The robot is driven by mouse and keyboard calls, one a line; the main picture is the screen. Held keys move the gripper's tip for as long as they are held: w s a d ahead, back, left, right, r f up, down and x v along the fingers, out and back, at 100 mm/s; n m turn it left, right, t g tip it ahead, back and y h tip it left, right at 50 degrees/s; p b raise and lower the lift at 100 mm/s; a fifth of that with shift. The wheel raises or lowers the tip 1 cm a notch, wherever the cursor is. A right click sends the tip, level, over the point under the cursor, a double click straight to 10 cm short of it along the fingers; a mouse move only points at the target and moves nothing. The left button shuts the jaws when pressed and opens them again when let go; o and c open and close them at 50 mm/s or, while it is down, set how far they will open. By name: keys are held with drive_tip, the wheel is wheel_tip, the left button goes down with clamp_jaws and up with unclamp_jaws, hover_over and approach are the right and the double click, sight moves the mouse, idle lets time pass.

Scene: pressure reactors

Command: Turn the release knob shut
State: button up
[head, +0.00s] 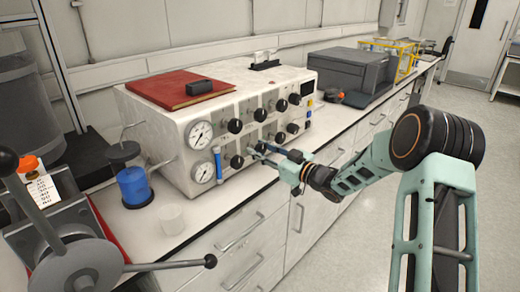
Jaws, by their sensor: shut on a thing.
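A white reactor control box (160,125) stands on the bench, with two rows of black knobs on its front panel. My gripper (257,151) reaches in from the right at the lower row. Its fingers are shut on a knob there, the second from the left, which they mostly hide. A black lower-row knob (237,162) sits just left of the fingers, and another (280,138) is just right of them. No label is readable, so I cannot tell the release knob by its marking or how far it is turned.
Two round gauges (200,135) and a blue tube (218,165) are left of the knobs. A blue container (133,186) and a clear cup (171,218) stand in front. A red book (183,89) lies on the box. A lever apparatus (80,262) fills the lower left.

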drive_tip(key=o, duration=1.2)
drive_tip(key=v, duration=1.2)
